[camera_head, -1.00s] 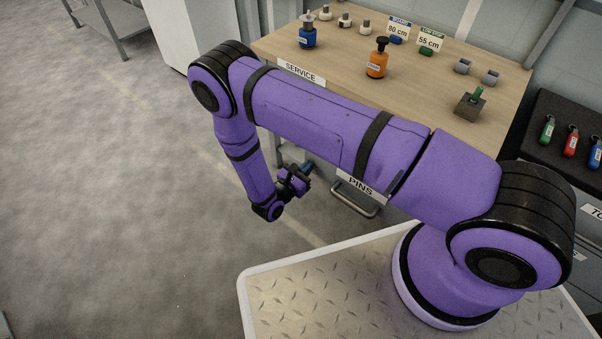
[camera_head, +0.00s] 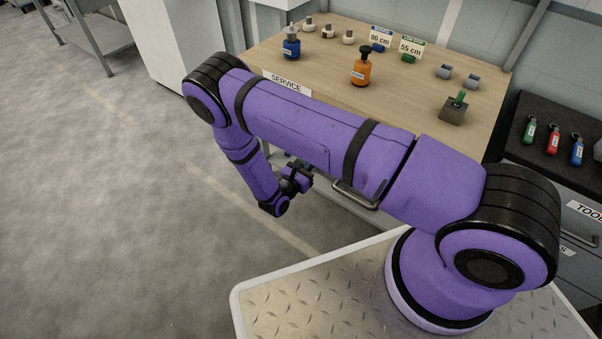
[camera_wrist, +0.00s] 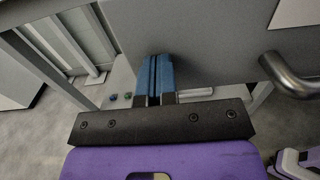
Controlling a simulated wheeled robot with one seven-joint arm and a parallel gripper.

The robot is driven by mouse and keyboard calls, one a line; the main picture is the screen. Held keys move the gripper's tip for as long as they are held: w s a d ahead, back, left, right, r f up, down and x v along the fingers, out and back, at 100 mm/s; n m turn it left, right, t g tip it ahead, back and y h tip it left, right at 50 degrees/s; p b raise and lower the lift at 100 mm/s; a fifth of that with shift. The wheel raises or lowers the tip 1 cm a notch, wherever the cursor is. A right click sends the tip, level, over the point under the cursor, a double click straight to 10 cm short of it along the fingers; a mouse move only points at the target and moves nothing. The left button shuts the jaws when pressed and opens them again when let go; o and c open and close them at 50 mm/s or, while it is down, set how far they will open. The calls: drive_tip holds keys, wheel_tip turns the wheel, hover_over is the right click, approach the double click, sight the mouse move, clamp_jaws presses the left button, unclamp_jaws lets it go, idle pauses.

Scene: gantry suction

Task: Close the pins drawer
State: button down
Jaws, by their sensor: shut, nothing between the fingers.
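The pins drawer shows in the head view mainly as its metal handle (camera_head: 357,196) at the lower edge of my arm; my arm hides its label and most of its front. In the wrist view a grey front panel (camera_wrist: 215,45) fills the upper right, with a bar handle (camera_wrist: 292,78) at the right and part of a white label above. How far the drawer stands out is not clear. My gripper (camera_head: 305,167) is low in front of the bench, left of the handle. Its blue fingers (camera_wrist: 154,75) are shut and empty, pointing along the panel's left part, contact unclear.
The wooden bench top (camera_head: 420,75) carries a blue bottle (camera_head: 291,48), an orange bottle (camera_head: 361,68) and small fittings. A dark tool cabinet (camera_head: 575,160) stands at the right. The floor (camera_head: 100,200) on the left is open.

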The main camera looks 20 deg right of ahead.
drive_tip(key=x, duration=2.2)
drive_tip(key=shift+w+d, duration=0.15)
drive_tip(key=shift+d, duration=0.05)
drive_tip(key=shift+d+r, duration=0.1)
drive_tip(key=shift+d, duration=0.05)
